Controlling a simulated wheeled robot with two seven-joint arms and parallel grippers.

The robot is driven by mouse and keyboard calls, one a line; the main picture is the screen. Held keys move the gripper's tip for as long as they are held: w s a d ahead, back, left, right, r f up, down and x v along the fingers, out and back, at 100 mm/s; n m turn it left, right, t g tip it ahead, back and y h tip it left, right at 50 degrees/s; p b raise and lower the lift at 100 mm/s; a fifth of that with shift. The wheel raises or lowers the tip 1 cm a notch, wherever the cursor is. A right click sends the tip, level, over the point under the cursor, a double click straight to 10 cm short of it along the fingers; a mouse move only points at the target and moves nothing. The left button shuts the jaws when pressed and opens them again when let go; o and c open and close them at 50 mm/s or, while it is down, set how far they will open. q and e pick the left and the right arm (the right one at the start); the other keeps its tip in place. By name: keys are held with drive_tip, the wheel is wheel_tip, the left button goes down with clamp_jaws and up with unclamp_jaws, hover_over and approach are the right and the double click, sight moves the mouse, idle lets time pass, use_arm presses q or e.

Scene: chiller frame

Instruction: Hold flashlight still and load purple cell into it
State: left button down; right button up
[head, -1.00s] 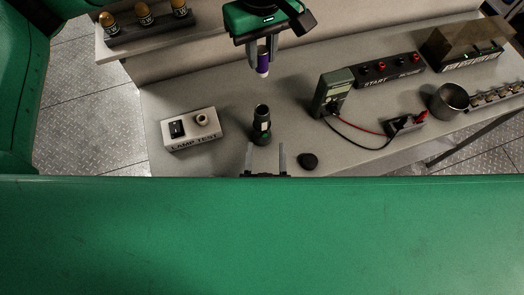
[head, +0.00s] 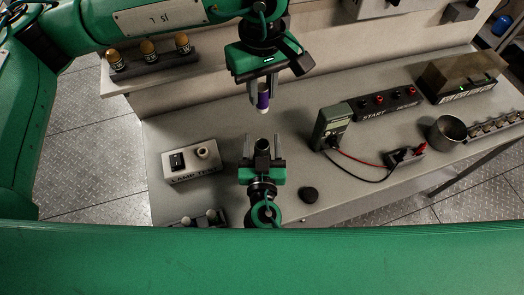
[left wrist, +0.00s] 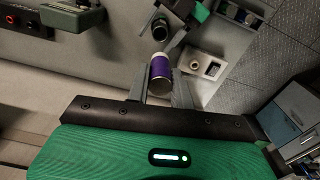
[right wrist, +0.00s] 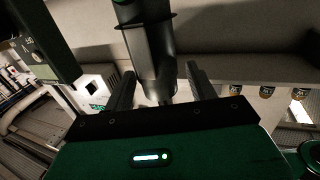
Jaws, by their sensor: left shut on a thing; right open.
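The purple cell (head: 263,98) with a pale end hangs from my left gripper (head: 258,94), which is shut on it above the bench. It also shows in the left wrist view (left wrist: 160,72). The dark flashlight (head: 262,147) stands open-topped on the bench, nearer the front than the cell and apart from it. My right gripper (head: 262,163) is open, its fingers on either side of the flashlight. In the right wrist view the flashlight body (right wrist: 152,58) rises between the spread fingers, and its base is hidden.
The lamp test box (head: 192,162) stands left of the flashlight, a black round cap (head: 309,194) to its right. A multimeter (head: 331,126) with leads, a metal cup (head: 446,132) and a START panel (head: 385,103) are further right. Several cells (head: 148,48) stand on the back-left shelf.

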sight(262, 112)
drive_tip(key=shift+c, duration=0.3)
clamp_jaws()
use_arm(q)
drive_tip(key=shift+m, duration=0.4)
wheel_tip(262, 112, down, 7)
drive_tip(key=shift+r, duration=0.1)
